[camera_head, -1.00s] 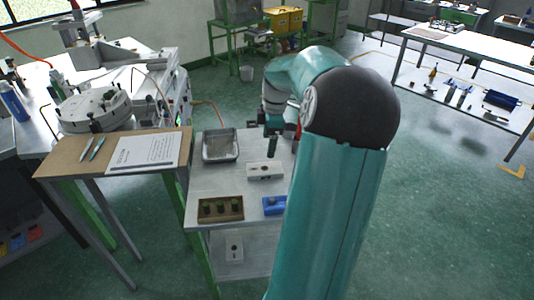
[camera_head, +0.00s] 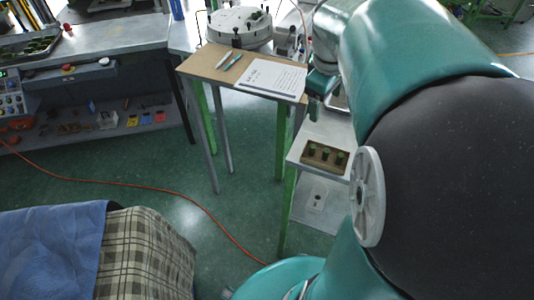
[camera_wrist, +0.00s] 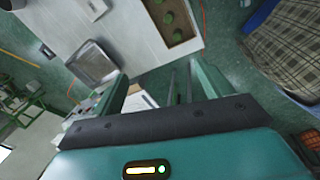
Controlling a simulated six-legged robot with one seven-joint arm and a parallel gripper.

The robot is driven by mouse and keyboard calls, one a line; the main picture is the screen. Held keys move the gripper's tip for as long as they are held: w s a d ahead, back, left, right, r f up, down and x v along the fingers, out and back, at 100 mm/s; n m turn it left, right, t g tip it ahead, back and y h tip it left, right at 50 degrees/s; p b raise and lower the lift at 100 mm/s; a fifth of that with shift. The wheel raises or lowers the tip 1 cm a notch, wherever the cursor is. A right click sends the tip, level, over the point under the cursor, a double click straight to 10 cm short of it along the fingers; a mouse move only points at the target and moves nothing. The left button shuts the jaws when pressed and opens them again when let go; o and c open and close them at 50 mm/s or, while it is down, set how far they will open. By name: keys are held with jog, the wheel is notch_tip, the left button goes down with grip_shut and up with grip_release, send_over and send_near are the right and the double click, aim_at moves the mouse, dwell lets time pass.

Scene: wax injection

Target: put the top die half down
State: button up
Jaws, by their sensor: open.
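A white die half (camera_wrist: 97,8) with a dark recess lies on the cart top (camera_wrist: 125,42), at the top edge of the wrist view. A second pale block, seemingly a die half (camera_head: 317,198), lies on the cart's lower shelf in the head view. I cannot tell which of them is the top half. My gripper (camera_wrist: 160,86) is open, with nothing between its fingers. In the head view my gripper (camera_head: 314,102) hangs beside the right edge of the small wooden-topped table, apart from both blocks. My arm hides much of the cart top there.
A brown box (camera_head: 325,157) with green pieces stands on the cart's front. A metal tray (camera_wrist: 92,63) is at the cart's other end. The wooden-topped table (camera_head: 207,66) holds a sheet (camera_head: 272,76) and pens. An orange cable (camera_head: 150,187) crosses the floor.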

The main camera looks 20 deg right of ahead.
jog(key=s+a+m+t, duration=0.1)
jog(key=s+a, duration=0.2)
jog(key=a, duration=0.3)
jog(key=s+a+m+t+y, duration=0.1)
jog(key=s+a+m+t, duration=0.1)
jog(key=a, duration=0.5)
jog(key=s+a+m+t, duration=0.1)
jog(key=s+a+m, duration=0.1)
jog(key=s+a, duration=0.3)
jog(key=shift+a+r+y, duration=0.15)
jog(key=shift+a+y, duration=0.25)
jog(key=shift+a, duration=0.45)
